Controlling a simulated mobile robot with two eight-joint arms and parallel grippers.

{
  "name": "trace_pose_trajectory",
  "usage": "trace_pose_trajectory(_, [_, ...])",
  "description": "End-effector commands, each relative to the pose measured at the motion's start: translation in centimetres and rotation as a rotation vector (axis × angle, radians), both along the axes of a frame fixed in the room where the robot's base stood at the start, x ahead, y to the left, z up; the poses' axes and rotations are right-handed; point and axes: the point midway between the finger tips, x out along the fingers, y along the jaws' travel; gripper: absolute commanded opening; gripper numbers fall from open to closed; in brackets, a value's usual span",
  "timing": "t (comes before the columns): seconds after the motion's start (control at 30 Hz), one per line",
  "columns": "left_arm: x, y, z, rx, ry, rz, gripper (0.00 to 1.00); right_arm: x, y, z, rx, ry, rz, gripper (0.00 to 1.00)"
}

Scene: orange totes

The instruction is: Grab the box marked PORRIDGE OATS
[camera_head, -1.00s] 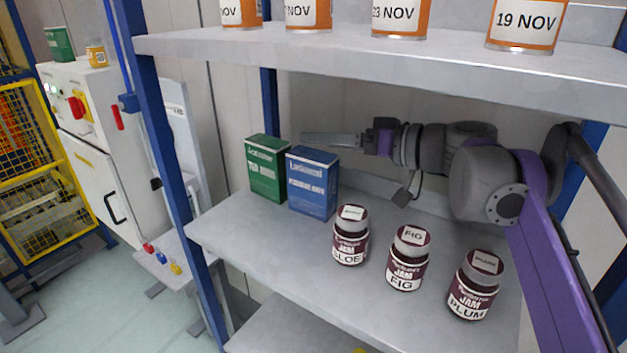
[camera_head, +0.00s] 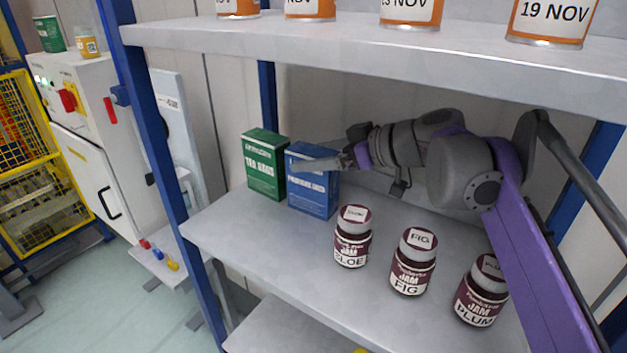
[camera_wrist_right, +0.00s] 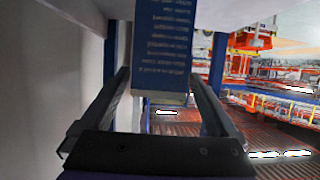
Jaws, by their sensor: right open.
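The blue box (camera_head: 313,198), whose label appears to read PORRIDGE OATS, stands upright on the middle shelf. My right gripper (camera_head: 303,165) reaches in from the right, with a finger across the upper front of the blue box. In the right wrist view the blue box (camera_wrist_right: 164,45) lies between the two open fingers of my right gripper (camera_wrist_right: 160,78). Gaps show beside the box, so the fingers do not appear closed on it. The far finger is hidden in the head view. My left gripper is not in view.
A green box (camera_head: 265,165) stands close to the left of the blue box. Jars marked SLOE (camera_head: 352,237), FIG (camera_head: 413,262) and PLUM (camera_head: 481,291) stand along the front right. An upper shelf (camera_head: 380,55) with orange-labelled cans hangs above my arm. A blue post (camera_head: 160,130) stands left.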

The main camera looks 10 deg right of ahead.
Motion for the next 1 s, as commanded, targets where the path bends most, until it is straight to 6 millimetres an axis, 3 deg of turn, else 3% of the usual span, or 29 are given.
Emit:
trace_pose_trajectory(0.2, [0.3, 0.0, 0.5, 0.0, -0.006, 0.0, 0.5, 2.3, 2.3, -0.5, 0.0, -0.001, 0.003, 0.95])
trace_pose_trajectory(0.53, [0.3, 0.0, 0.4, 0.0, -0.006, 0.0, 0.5, 2.8, 2.7, -0.8, 0.0, 0.0, 0.001, 0.95])
trace_pose_trajectory(1.0, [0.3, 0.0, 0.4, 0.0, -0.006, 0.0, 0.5, 2.7, 2.7, -0.8, 0.001, -0.001, 0.0, 0.1])
